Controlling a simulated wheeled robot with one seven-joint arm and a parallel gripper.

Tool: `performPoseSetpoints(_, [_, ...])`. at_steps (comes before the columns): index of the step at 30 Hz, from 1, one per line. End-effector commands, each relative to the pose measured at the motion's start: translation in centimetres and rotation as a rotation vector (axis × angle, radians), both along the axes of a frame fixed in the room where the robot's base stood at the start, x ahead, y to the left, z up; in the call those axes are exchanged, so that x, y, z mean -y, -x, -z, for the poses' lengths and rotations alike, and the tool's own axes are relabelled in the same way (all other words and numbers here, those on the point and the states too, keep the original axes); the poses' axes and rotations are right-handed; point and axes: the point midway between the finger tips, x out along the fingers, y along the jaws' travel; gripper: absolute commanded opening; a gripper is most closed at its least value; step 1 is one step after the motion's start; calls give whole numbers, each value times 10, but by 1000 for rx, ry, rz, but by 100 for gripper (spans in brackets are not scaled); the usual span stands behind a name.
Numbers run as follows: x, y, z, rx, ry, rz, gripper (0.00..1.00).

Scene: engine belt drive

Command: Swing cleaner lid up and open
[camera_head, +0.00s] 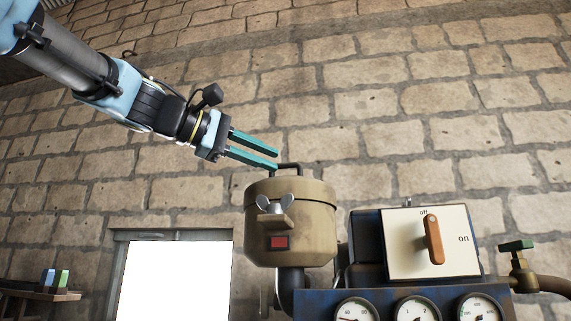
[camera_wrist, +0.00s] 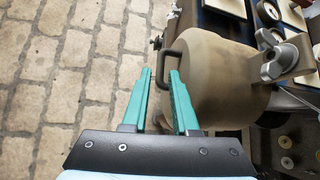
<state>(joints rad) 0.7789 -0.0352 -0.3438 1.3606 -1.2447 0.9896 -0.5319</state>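The cleaner is a tan canister (camera_head: 290,239) with a red square on its front. Its lid (camera_head: 290,190) is shut and has a dark bar handle (camera_head: 289,165) on top. A grey wing nut (camera_head: 277,203) sits at the front, with its wings spread to the sides. My gripper (camera_head: 277,159) is open, with its teal fingers pointing right at the handle's left side. In the wrist view, the handle (camera_wrist: 161,70) shows between the two fingertips of my gripper (camera_wrist: 160,75). The fingers are not closed on it. The wing nut also shows in the wrist view (camera_wrist: 278,58).
A switch box (camera_head: 400,240) with an orange lever stands right of the cleaner, above several gauges (camera_head: 418,308). A stone wall (camera_head: 360,105) is behind. A small shelf (camera_head: 40,294) is at lower left.

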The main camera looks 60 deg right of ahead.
Motion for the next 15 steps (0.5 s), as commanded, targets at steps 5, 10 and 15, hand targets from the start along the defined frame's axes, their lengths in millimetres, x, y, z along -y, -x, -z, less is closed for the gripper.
performPoseSetpoints(5, [27,13,3,0,-2,2,27])
performPoseSetpoints(10, [41,20,6,0,-1,0,27])
performPoseSetpoints(15, [45,22,8,1,-1,-2,27])
